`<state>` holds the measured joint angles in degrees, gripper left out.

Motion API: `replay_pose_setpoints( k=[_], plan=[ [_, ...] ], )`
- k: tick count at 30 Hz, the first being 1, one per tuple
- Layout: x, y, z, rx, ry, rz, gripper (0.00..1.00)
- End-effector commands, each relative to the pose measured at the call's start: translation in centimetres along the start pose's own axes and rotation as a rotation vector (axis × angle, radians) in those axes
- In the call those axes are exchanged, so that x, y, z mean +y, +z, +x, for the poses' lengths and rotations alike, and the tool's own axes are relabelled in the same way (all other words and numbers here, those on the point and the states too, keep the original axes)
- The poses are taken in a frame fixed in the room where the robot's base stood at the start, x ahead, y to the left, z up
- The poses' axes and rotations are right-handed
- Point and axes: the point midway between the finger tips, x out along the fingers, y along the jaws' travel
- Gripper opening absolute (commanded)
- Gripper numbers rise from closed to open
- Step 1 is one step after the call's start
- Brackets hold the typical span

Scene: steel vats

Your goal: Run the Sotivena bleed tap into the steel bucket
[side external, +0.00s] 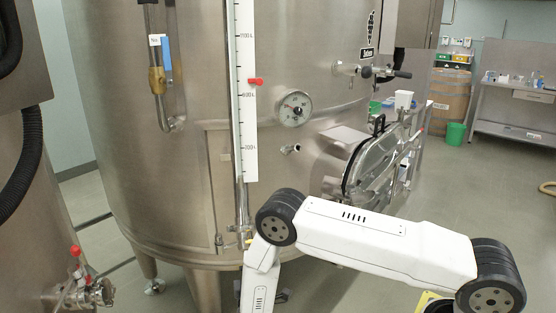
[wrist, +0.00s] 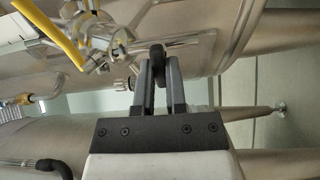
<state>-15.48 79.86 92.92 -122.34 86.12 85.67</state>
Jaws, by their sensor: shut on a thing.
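In the wrist view, my gripper (wrist: 157,58) is shut on a small black rounded knob (wrist: 159,57), held between its two fingertips. A steel tap fitting (wrist: 98,42) with a yellow lever (wrist: 62,38) is just left of the fingers, against the steel vat. I cannot tell for sure whether the knob belongs to this fitting. In the side view, small fittings (side external: 234,241) show at the low front of the big steel vat (side external: 150,205). My gripper is out of sight there, below the picture. I see no steel bucket in either view.
Another vat with a red-handled valve (side external: 80,268) stands at left. Vat legs (wrist: 240,114) run behind my gripper. Open floor lies at right.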

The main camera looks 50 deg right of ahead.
Motion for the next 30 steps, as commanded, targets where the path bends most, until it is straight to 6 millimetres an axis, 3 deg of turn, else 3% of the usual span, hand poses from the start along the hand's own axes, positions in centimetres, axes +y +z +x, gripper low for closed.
replay_pose_setpoints(
  k=[1, 3, 16, 30],
  plan=[
    [0.0, 0.0, 0.0, 0.000, 0.000, 0.001, 0.18],
    [0.0, 0.0, 0.0, 0.000, 0.000, 0.001, 0.35],
    [0.0, 0.0, -0.3, 0.000, 0.000, -0.001, 0.35],
    [0.0, -0.1, -2.9, 0.002, 0.000, -0.001, 0.35]
  ],
)
